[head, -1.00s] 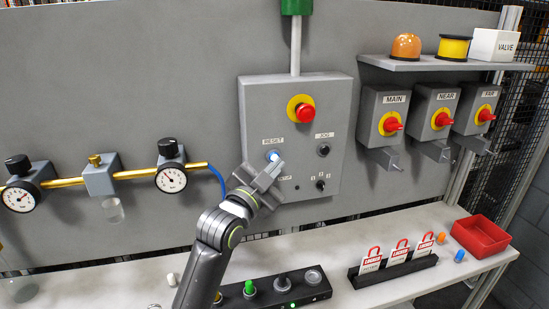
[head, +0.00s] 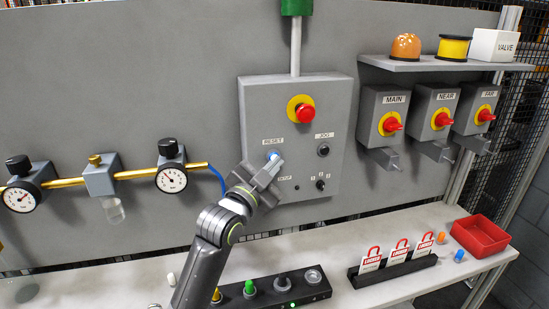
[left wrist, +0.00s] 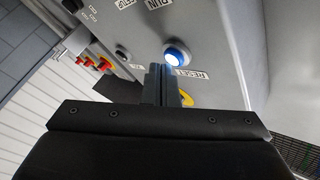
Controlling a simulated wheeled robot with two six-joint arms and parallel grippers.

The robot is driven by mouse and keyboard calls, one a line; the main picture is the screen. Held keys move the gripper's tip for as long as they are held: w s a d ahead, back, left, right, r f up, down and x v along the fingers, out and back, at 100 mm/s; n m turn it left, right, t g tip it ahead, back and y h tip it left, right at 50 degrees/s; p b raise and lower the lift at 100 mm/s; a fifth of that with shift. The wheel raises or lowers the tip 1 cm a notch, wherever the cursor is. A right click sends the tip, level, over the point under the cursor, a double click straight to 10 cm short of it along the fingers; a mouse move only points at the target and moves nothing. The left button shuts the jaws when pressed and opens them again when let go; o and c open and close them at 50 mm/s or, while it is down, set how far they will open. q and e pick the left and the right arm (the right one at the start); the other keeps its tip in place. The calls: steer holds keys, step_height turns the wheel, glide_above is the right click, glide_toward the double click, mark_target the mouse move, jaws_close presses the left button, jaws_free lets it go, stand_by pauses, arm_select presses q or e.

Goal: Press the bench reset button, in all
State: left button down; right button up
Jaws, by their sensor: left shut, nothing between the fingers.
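The reset button (head: 273,154) is a round, blue-white lit button under the RESET label on the grey control box (head: 330,95). My left gripper (head: 276,161) is shut and empty, its fingertips at the button's lower edge in the head view and hiding part of it. In the left wrist view the glowing button (left wrist: 176,55) shows clearly just beyond and to the right of the shut fingers (left wrist: 160,70). I cannot tell whether the tips touch it. My right gripper is not in view.
A red emergency stop (head: 305,113) sits above, the JOG button (head: 324,149) to the right and a selector knob (head: 320,184) below it. Gauges on a brass pipe (head: 130,174) are at left. A black button strip (head: 265,295) lies on the bench below.

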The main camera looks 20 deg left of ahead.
arm_select(q)
steer(key=shift+w+a, duration=0.3)
steer(key=shift+w, duration=0.1)
stand_by(0.5)
steer(key=shift+s+d, duration=0.5)
steer(key=shift+s, duration=0.25)
steer(key=s+d, duration=0.1)
steer(key=s, duration=0.1)
steer(key=s+d, duration=0.1)
steer(key=s, duration=0.1)
steer(key=shift+d+p, duration=0.3)
steer(key=shift+d, duration=0.1)
stand_by(0.7)
